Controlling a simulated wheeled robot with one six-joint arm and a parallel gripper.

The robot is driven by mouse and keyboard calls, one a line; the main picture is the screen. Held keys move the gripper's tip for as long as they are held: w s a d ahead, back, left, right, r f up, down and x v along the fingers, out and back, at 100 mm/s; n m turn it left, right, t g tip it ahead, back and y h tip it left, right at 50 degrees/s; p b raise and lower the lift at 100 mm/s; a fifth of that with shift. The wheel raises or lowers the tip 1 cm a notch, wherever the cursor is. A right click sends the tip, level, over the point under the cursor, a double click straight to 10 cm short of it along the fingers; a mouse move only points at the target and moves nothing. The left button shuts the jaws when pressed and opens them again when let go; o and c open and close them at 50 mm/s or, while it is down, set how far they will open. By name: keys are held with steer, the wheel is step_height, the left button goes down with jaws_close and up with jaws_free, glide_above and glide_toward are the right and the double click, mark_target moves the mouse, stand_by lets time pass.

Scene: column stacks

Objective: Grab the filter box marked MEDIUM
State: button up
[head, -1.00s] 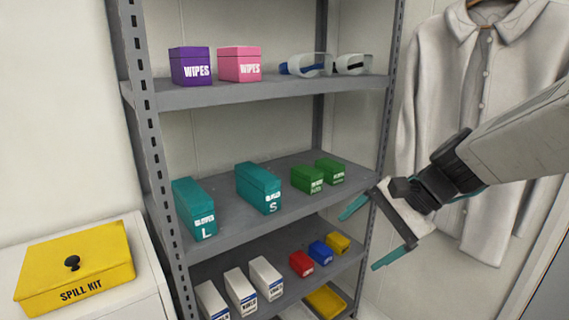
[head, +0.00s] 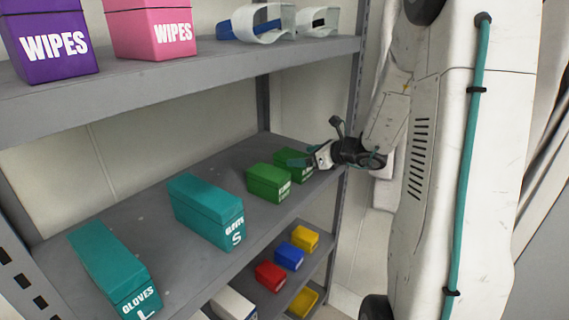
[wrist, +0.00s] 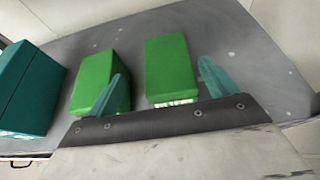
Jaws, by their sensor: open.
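Two green boxes with small white labels stand at the far right end of the middle shelf. The nearer is the left green box (head: 269,183), also in the wrist view (wrist: 92,80). The farther is the right green box (head: 288,155), also in the wrist view (wrist: 171,65), partly hidden in the head view by my gripper. I cannot read MEDIUM on either label. My gripper (head: 302,161) is open at the right green box. In the wrist view its fingers lie either side of that box's near end, the left finger overlapping the left box in the picture.
On the middle shelf (head: 160,268) stand a teal S box (head: 205,210) and a teal GLOVES L box (head: 112,265). Red (head: 270,275), blue (head: 289,256) and yellow (head: 305,237) boxes sit below. The upper shelf holds WIPES boxes and goggles. A shelf post rises beside my arm.

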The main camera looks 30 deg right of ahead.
mark_target(296, 156)
steer(key=shift+w+f, duration=0.4)
steer(key=shift+w, duration=0.35)
steer(key=shift+d+x, duration=0.15)
steer(key=shift+x, duration=0.8)
steer(key=shift+d+x, duration=0.15)
steer(key=shift+x, duration=0.75)
steer(key=shift+w, duration=0.1)
steer(key=shift+c, duration=0.3)
steer(key=shift+a, duration=0.1)
steer(key=c, duration=1.1)
steer(key=shift+o, duration=0.2)
